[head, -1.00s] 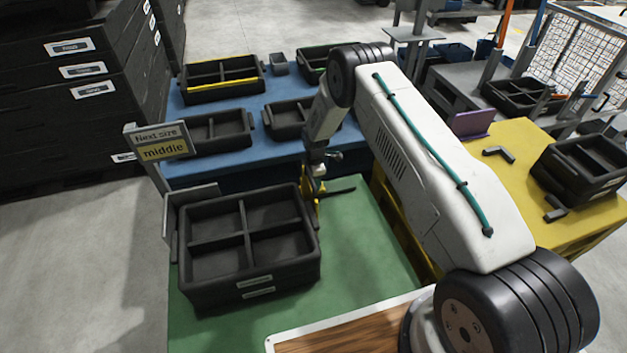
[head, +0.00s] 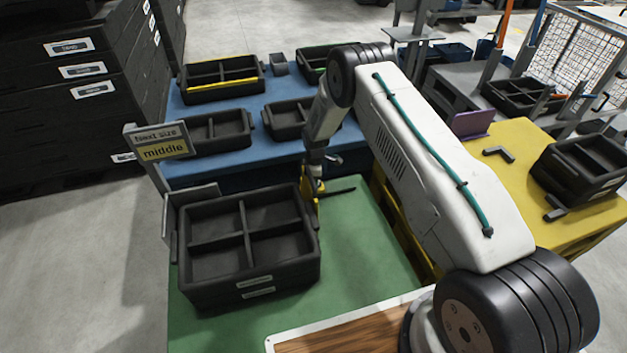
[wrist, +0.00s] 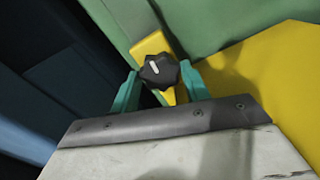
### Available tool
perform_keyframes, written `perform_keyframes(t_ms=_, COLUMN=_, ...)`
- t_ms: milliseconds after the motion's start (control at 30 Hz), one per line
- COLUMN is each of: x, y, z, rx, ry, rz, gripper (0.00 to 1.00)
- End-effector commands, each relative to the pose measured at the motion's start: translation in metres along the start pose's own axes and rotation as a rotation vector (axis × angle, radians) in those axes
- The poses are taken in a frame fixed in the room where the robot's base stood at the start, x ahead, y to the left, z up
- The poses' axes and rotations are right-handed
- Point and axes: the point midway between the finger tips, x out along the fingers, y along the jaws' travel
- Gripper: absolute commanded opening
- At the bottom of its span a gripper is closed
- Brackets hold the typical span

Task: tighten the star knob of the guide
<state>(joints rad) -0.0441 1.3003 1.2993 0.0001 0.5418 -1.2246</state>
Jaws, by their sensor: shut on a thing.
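The star knob (wrist: 160,71) is black, lobed and has a white mark; it shows in the wrist view at the upper middle. It sits on the yellow guide (wrist: 151,43). My gripper (wrist: 160,82) is shut on the knob, with one teal finger at each side of it. In the head view the yellow guide (head: 307,189) stands at the right side of the black divided crate (head: 245,283) on the green table. There my gripper is at the guide, and the knob is too small or hidden to make out.
The green table (head: 362,258) has free room right of the crate. A sign reading "middle" (head: 163,150) stands behind the crate at the left. Behind is a blue table (head: 245,107) with several black trays. A yellow table (head: 520,205) stands at the right.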

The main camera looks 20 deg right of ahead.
Motion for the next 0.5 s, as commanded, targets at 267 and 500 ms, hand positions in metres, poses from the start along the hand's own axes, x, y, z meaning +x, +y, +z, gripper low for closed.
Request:
perform_keyframes(t_ms=267, x=-0.0003, y=0.0001, z=-0.0004, rx=-0.001, ry=0.0, rz=0.0, gripper=0.68)
perform_keyframes(t_ms=500, x=-0.0075, y=0.0002, z=-0.0006, rx=-0.002, ry=0.0, rz=0.001, gripper=0.68)
